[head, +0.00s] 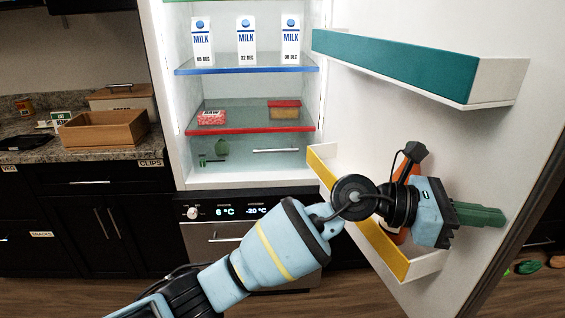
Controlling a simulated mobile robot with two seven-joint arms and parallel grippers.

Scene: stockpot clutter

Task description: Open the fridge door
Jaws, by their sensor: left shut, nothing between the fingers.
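The fridge door (345,110) stands wide open, swung out to the right, with its inner face and door shelves showing. The fridge interior (290,165) is lit and in plain view. My left gripper (490,215), with green fingers, is shut and empty at the inner side of the door, in front of the yellow-edged lower door shelf (322,172). Whether its fingertips touch the door cannot be told. My left forearm crosses in front of the fridge's lower part. My right gripper is not in view.
Milk cartons (246,42) stand on the blue-edged shelf (245,70). A meat pack (211,117) and a yellow container (284,109) sit on the red-edged shelf (250,130). A teal door shelf (390,62) juts out above my gripper. A wooden box (103,130) is on the left counter.

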